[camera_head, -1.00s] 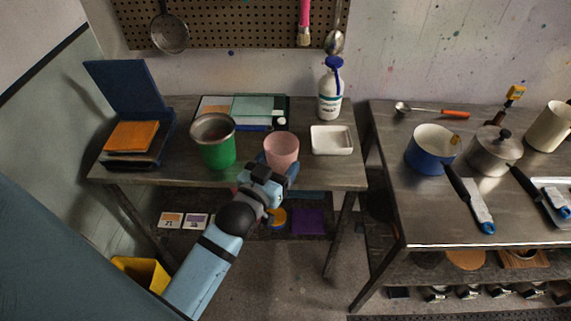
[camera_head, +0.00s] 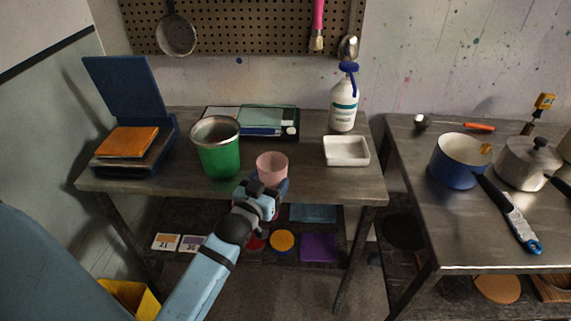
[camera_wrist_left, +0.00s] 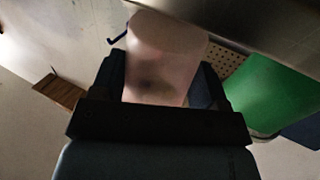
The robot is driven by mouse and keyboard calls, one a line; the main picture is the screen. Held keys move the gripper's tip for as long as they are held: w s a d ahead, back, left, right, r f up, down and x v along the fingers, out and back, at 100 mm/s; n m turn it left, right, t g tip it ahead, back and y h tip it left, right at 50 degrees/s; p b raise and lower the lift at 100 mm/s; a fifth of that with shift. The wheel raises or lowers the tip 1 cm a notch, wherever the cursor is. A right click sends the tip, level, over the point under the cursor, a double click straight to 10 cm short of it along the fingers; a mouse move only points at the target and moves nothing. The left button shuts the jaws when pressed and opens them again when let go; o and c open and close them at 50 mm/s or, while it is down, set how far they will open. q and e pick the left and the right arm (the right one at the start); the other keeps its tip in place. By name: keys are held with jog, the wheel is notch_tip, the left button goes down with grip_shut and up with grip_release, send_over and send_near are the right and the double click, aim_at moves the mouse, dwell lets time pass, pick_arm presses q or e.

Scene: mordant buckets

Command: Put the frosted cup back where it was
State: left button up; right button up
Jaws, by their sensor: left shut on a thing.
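The frosted cup is a pale pink, translucent cup (camera_head: 272,166) at the front of the left table in the head view. My left gripper (camera_head: 263,187) is shut on it from the front. In the left wrist view the cup (camera_wrist_left: 165,58) stands between the two dark fingers (camera_wrist_left: 165,85). In the head view the cup is near the table's front edge; I cannot tell whether its base touches the top, as the gripper hides its lower part. My right gripper is not in view.
A green bucket (camera_head: 219,158) stands just left of the cup. A white tray (camera_head: 346,151) and a white pump bottle (camera_head: 343,105) are to the right. A teal-lidded case (camera_head: 262,115) lies behind. The tabletop between cup and tray is clear.

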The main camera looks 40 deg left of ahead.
pick_arm(q)
jog(key=w, duration=0.5)
jog(key=shift+a, duration=0.4)
jog(key=w, duration=0.3)
jog(key=shift+w+a, duration=0.25)
jog(key=shift+w+f, duration=0.1)
jog(key=shift+f, duration=0.25)
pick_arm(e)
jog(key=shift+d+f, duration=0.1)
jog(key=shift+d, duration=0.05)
